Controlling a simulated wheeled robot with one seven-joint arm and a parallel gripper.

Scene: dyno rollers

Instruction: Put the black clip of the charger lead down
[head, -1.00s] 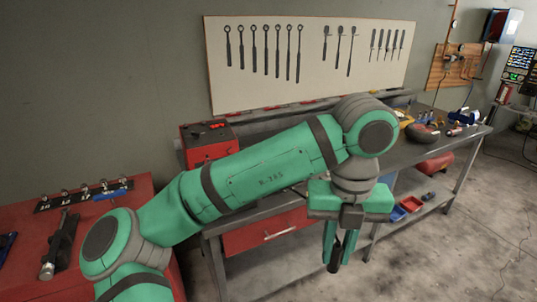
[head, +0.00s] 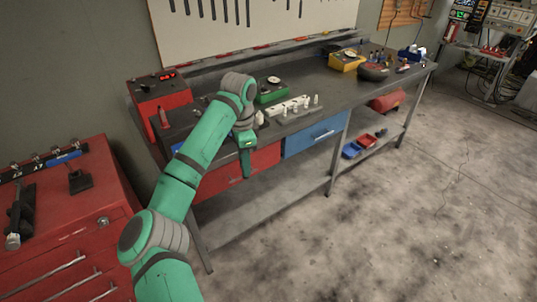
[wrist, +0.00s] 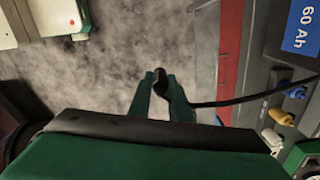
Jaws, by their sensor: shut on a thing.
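The black clip (wrist: 160,84) is between the fingertips of my gripper (wrist: 160,98) in the wrist view, and the gripper is shut on it. The black charger lead (wrist: 222,102) runs from the clip to the right, over the bench edge. In the head view my gripper (head: 246,170) points down in front of the bench's red drawer (head: 215,183); the clip cannot be made out there. A red box with a lit red display (head: 160,95), which looks like the charger, stands at the bench's left end. A blue "60 Ah" label (wrist: 302,25) shows at the wrist view's upper right.
The grey workbench (head: 325,112) carries a green device (head: 272,92), a pale rack of small parts (head: 288,107) and a yellow device (head: 346,60). A red tool cabinet (head: 70,215) stands at left. The concrete floor (head: 400,230) at right is open.

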